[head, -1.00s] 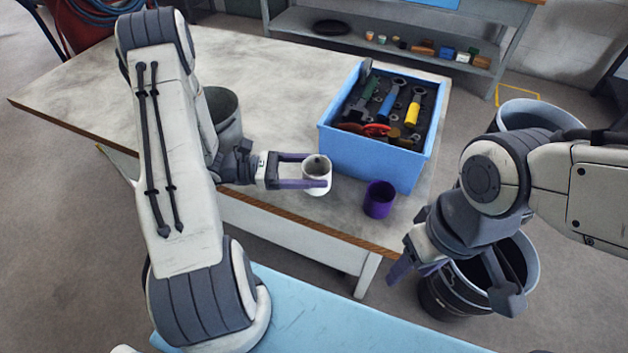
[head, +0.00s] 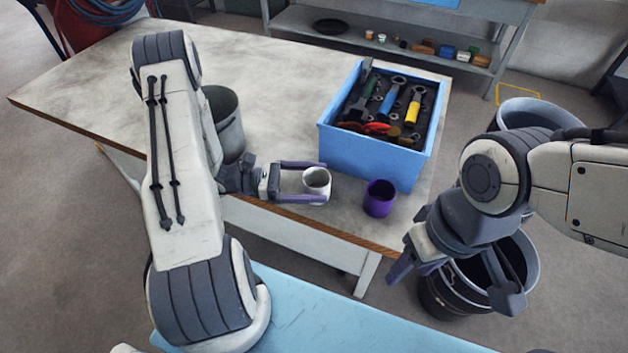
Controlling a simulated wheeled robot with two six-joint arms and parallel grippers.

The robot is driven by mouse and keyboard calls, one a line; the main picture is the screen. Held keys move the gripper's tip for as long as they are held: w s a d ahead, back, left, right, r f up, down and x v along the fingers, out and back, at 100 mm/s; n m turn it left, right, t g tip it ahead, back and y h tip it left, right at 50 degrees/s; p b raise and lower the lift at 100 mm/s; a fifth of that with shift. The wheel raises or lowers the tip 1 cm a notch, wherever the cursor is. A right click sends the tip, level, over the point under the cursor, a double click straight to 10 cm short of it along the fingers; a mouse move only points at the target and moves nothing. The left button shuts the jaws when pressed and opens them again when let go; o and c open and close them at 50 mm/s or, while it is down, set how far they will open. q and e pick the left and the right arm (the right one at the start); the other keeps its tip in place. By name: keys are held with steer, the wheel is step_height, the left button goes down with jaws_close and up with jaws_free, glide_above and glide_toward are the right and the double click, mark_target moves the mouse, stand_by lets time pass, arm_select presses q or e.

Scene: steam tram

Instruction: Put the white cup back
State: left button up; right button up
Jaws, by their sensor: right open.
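The white cup (head: 317,186) stands upright near the front edge of the table (head: 270,65). My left gripper (head: 317,182) reaches in from the left with one finger behind the cup and one in front of it. Its fingers are spread around the cup and look open. The front finger hides part of the cup's side. My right gripper (head: 455,285) is open and empty, off the table's front right corner, above a dark bucket.
A purple cup (head: 379,199) stands just right of the white cup. A blue toolbox (head: 372,155) with tools stands behind them. A grey-green bin (head: 226,125) is behind my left wrist. Dark buckets (head: 448,300) stand right of the table.

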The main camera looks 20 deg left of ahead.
arm_select(q)
steer(key=shift+r, duration=0.2)
steer(key=b+v, duration=0.2)
steer(key=v, duration=1)
